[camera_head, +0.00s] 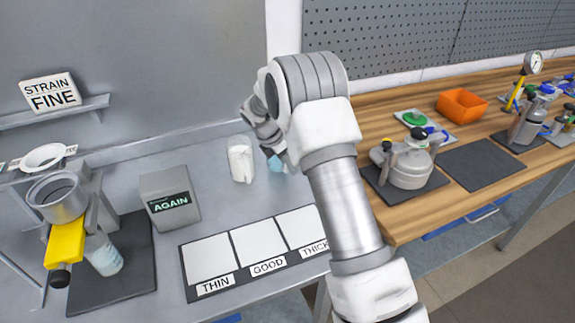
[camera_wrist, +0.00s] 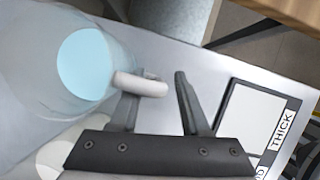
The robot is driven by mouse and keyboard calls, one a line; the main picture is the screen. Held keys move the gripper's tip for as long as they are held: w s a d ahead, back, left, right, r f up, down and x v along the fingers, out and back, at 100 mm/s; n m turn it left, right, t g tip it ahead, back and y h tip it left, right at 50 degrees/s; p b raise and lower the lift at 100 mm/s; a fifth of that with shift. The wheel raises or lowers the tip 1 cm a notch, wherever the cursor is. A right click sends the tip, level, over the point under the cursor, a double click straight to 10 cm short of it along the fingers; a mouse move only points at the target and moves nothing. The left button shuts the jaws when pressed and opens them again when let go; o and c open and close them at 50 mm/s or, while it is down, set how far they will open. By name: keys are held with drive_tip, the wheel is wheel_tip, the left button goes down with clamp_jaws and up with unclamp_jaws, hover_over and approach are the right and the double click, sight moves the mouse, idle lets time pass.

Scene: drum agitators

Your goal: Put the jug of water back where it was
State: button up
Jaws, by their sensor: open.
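The jug of water (camera_wrist: 85,65) is clear, with light blue water in it and a pale handle (camera_wrist: 140,84). It stands at the upper left of the wrist view. In the head view only a bit of its blue (camera_head: 277,163) shows beside my arm. My gripper (camera_wrist: 157,90) is open, its two dark fingers apart. The handle reaches into the gap between the fingertips. The left finger partly overlaps the handle; I cannot tell whether they touch. In the head view my arm hides much of the jug.
A clear container with white contents (camera_head: 241,163) stands left of the jug. A mat with THIN, GOOD and THICK squares (camera_head: 258,243) lies in front. A grey AGAIN box (camera_head: 170,198) and a cup stand with a yellow handle (camera_head: 60,243) are left. The wooden bench (camera_head: 400,222) holds a lidded pot (camera_head: 408,165).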

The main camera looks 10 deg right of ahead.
drive_tip(key=s+a+r+m, duration=0.15)
drive_tip(key=s+r, duration=0.25)
drive_tip(key=r, duration=0.5)
drive_tip(key=s+a+r+m, duration=0.1)
drive_tip(key=s+r+m, duration=0.25)
drive_tip(key=r, duration=0.55)
drive_tip(key=s+d+r+m+t+y, duration=0.1)
drive_tip(key=s+d+r+m+y, duration=0.1)
drive_tip(key=s+r+m, duration=0.6)
drive_tip(key=s+f+m+t+y, duration=0.2)
drive_tip(key=s+m, duration=0.7)
drive_tip(key=s, duration=1.3)
drive_tip(key=shift+s+d+t, duration=0.2)
drive_tip(key=shift+s+t, duration=0.15)
drive_tip(key=shift+t, duration=0.05)
drive_tip(key=shift+a, duration=0.1)
